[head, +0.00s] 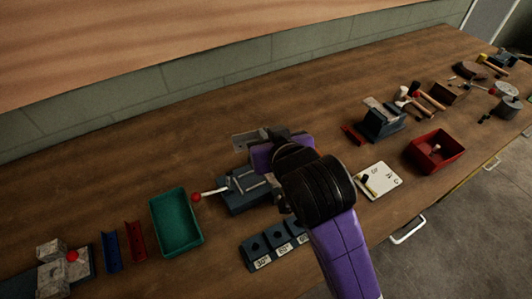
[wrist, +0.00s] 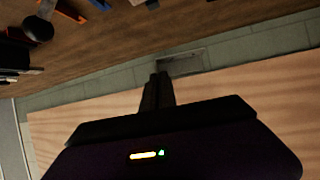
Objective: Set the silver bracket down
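My gripper (head: 276,134) is shut on the silver bracket (head: 246,141), a flat grey piece that sticks out to the left of the fingers in the head view. In the wrist view the dark fingers (wrist: 158,82) are close together and the bracket (wrist: 183,62) shows just beyond their tips. The bracket appears to be held above the bench, over or behind the blue vise-like fixture (head: 235,196). My wrist hides part of that fixture and the bracket's gripped end.
The wooden bench (head: 120,160) is clear behind and to the left of my arm. A green tray (head: 176,222), labelled blue blocks (head: 262,251), a white board (head: 386,184), a red bin (head: 436,152) and another blue fixture (head: 381,123) stand around it. A block wall (head: 190,82) runs behind.

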